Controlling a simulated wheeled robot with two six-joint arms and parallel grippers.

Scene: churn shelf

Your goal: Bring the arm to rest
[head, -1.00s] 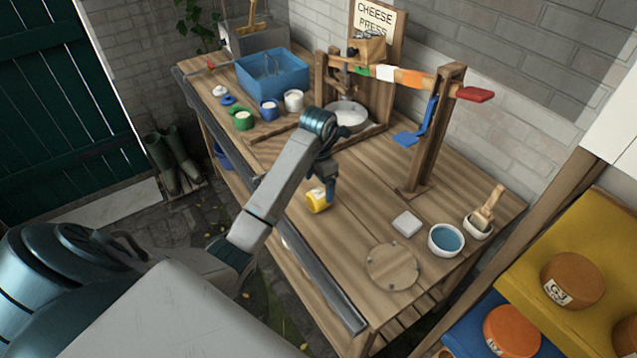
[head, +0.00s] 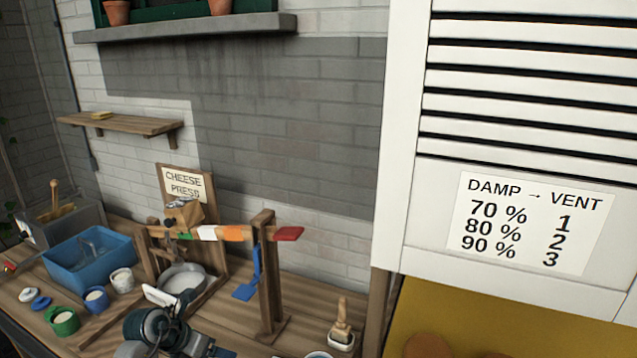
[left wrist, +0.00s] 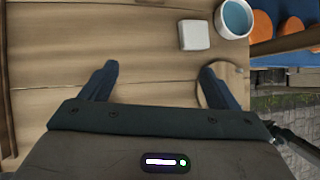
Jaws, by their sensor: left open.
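My left arm reaches up from the bottom of the head view, in front of the cheese press (head: 268,285). Its fingertips are hard to make out there. In the left wrist view my left gripper (left wrist: 160,82) is open, with its two dark fingers wide apart. Nothing is between them but the bare wooden bench top (left wrist: 150,60), which lies beneath. The right finger overlaps a round wooden board (left wrist: 233,78). My right gripper is not seen.
A white square block (left wrist: 195,36) and a bowl of blue liquid (left wrist: 235,17) are beyond the fingers. A blue tub (head: 75,265), a green cup (head: 63,322) and a white cup (head: 122,281) stand left. A louvred white panel (head: 405,130) rises at right.

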